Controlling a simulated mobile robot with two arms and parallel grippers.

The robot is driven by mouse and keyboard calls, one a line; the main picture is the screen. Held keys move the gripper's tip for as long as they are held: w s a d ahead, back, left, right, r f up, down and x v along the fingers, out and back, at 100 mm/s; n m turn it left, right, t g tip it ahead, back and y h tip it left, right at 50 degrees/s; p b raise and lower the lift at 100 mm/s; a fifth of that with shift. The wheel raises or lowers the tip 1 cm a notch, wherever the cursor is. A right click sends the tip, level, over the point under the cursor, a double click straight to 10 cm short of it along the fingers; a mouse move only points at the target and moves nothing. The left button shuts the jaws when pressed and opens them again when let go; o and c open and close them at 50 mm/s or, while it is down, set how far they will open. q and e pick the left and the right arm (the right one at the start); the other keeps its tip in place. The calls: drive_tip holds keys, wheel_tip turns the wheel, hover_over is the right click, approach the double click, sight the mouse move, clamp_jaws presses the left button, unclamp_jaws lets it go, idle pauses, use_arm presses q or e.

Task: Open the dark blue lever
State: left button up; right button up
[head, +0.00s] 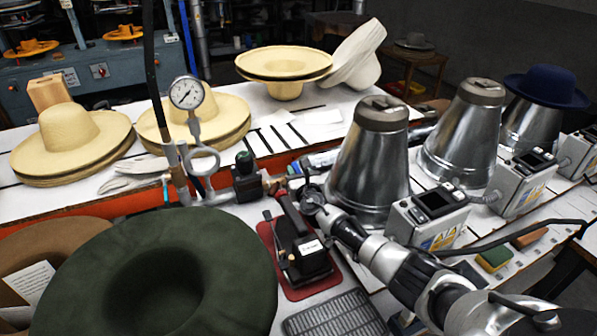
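I cannot make out a clearly dark blue lever in the head view. A dark valve body (246,178) with a green cap sits on the piping in the middle, beside a vertical pipe with a round pressure gauge (186,93). A small light blue valve handle (166,187) is on the pipe at left. My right arm comes in from the lower right. My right gripper (309,194) is at its far end, just right of the valve piping and above the black iron; its fingers are small and partly hidden, so its opening is unclear. My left gripper is not in view.
A black iron (301,251) stands on a red mat (268,236). Metal cones (369,165) with grey control boxes (427,217) stand to the right. A dark green hat (75,265) fills the lower left. Straw hats (70,125) and a dark blue hat (547,85) lie behind.

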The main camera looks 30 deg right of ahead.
drive_tip(key=shift+o, duration=0.4)
drive_tip(key=shift+r, duration=0.1)
drive_tip(key=shift+r+p, duration=0.3)
drive_tip(key=r+p, duration=0.1)
drive_tip(key=r, duration=0.1)
drive_tip(key=r+p, duration=0.1)
drive_tip(key=r, duration=0.1)
drive_tip(key=shift+s+d+r+p, duration=0.1)
drive_tip(key=shift+s+d+p, duration=0.25)
drive_tip(key=shift+s, duration=0.05)
drive_tip(key=s+d+r+p, duration=0.2)
drive_tip(key=s+d+r, duration=0.3)
drive_tip(key=s, duration=0.4)
drive_tip(key=shift+d+r, duration=0.4)
drive_tip(key=shift+r, duration=0.1)
drive_tip(key=shift+f, duration=0.1)
